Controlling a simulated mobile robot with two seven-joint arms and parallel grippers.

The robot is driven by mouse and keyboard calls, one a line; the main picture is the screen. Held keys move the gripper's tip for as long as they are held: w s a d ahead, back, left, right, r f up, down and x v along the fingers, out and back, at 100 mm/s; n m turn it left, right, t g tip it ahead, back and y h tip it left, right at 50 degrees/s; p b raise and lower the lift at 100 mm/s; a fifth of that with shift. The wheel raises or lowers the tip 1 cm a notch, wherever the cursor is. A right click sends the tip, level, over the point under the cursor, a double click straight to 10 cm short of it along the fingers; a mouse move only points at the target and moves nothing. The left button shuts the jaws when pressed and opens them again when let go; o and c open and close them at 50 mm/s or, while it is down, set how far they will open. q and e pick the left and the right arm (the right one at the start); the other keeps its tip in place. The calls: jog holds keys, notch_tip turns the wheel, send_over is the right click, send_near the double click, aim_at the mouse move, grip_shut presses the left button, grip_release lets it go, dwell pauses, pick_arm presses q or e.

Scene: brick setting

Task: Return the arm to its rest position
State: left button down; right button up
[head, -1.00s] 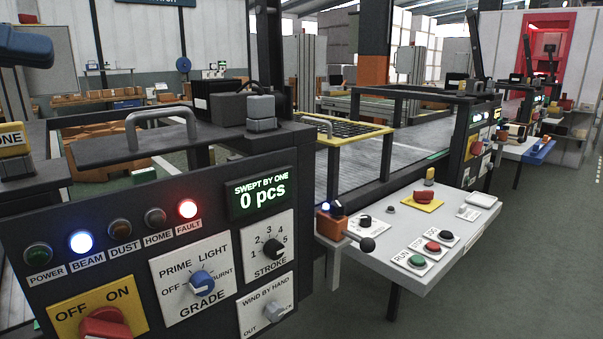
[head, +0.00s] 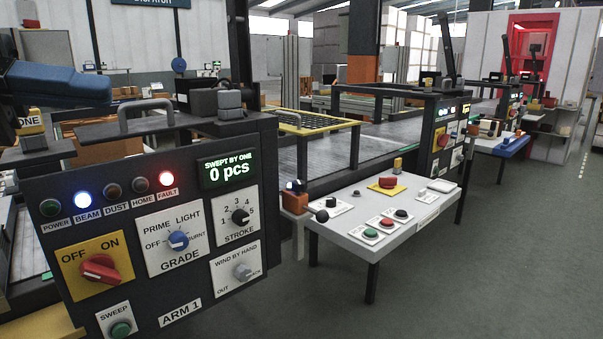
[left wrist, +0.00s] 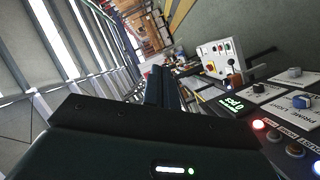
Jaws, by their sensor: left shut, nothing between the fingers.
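My left arm shows as a blue link (head: 48,80) at the left edge of the head view, above the top of the dark control panel (head: 120,235). My left gripper (left wrist: 165,88) shows in the left wrist view as dark fingers closed together, with nothing between them. It points toward a walkway, clear of the machine's panel at the right of that view. The panel carries an ARM 1 label (head: 180,312), a lit BEAM lamp (head: 83,200) and a lit red FAULT lamp (head: 166,178). The HOME lamp (head: 139,185) is dark. My right gripper is not in view.
A metal handle (head: 147,116) rises from the panel's top, close below my blue link. A white button table (head: 385,212) stands to the right, with a yellow-framed grid (head: 318,120) behind. Open grey floor (head: 500,270) lies at the right.

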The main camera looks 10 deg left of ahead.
pick_arm(q)
jog(key=w+d+f+n+g+h, duration=0.15)
jog(key=d+f+n+h, duration=0.35)
jog(key=n, duration=0.5)
jog(key=w+d+f+n+g+h, duration=0.1)
jog(key=w+d+f+n+h, duration=0.2)
jog(key=f+n, duration=0.55)
notch_tip(320, 180, down, 14)
jog(key=w+a+f+n+t+y, duration=0.15)
jog(key=n+t+y, duration=1.05)
jog(key=n, duration=2)
jog(key=s+d+f+n+g+y+p, duration=0.1)
jog(key=s+f+n+g+y+p, duration=0.2)
jog(key=f+n+p, duration=0.4)
jog(key=s+d+f+n+g+y+p, duration=0.1)
jog(key=s+f+n+g+y+p, duration=0.2)
jog(key=s+f+n+p, duration=0.3)
jog(key=f+n+p, duration=0.1)
jog(key=n+p, duration=0.4)
jog(key=n, duration=0.1)
jog(key=shift+d+f+n+y, duration=0.15)
jog(key=shift+f+n+y, duration=0.15)
jog(key=shift+f+n, duration=0.05)
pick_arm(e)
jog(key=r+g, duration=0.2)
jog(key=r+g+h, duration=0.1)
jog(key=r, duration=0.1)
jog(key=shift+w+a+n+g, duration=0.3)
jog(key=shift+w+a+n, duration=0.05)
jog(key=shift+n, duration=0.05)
